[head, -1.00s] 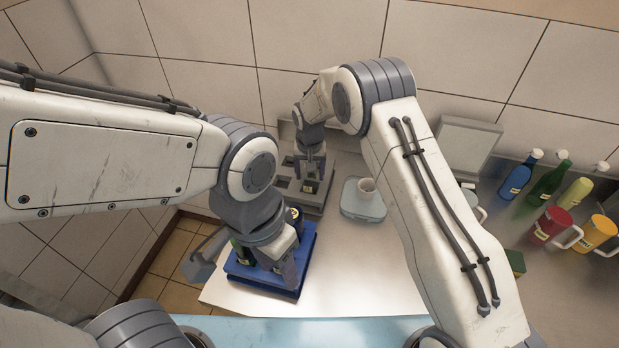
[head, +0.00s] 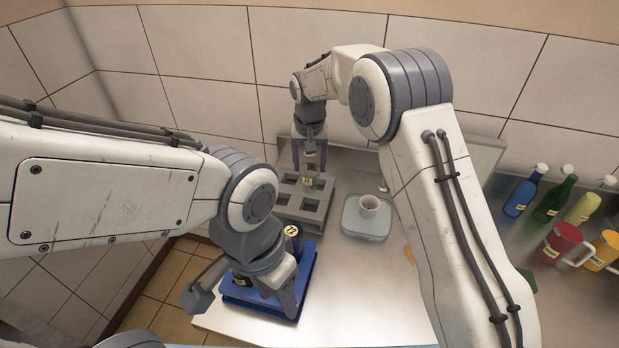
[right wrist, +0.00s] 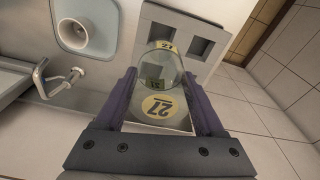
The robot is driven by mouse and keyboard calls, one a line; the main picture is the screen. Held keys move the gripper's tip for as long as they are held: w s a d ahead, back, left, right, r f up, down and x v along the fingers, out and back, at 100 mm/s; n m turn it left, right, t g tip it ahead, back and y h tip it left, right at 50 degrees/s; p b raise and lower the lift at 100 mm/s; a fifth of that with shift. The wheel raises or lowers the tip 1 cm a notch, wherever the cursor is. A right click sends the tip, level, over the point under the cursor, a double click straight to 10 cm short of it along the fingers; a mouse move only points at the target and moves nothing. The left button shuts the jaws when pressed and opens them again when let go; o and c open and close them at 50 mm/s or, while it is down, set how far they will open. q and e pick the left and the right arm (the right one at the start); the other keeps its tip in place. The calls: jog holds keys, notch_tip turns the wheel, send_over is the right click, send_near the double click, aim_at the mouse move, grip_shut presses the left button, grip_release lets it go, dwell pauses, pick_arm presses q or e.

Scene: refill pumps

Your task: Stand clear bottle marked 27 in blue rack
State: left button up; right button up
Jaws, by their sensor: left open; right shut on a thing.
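My right gripper (right wrist: 155,125) is shut on the clear bottle marked 27 (right wrist: 165,80), whose yellow labels show in the right wrist view. In the head view, the right gripper (head: 309,165) holds the bottle (head: 308,180) above the grey rack (head: 318,206). The blue rack (head: 265,309) stands at the front left of the counter, partly hidden by my left arm. A dark bottle with a yellow label (head: 292,232) stands in it. My left gripper (head: 240,295) is open over the blue rack; what lies between its fingers is partly hidden.
Blue, green and yellow bottles (head: 523,192) and red and orange mugs (head: 562,243) stand at the far right. The counter middle (head: 350,290) is clear.

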jog(key=shift+r+p, duration=2.45)
jog(key=shift+r, duration=0.75)
jog(key=shift+f, duration=0.15)
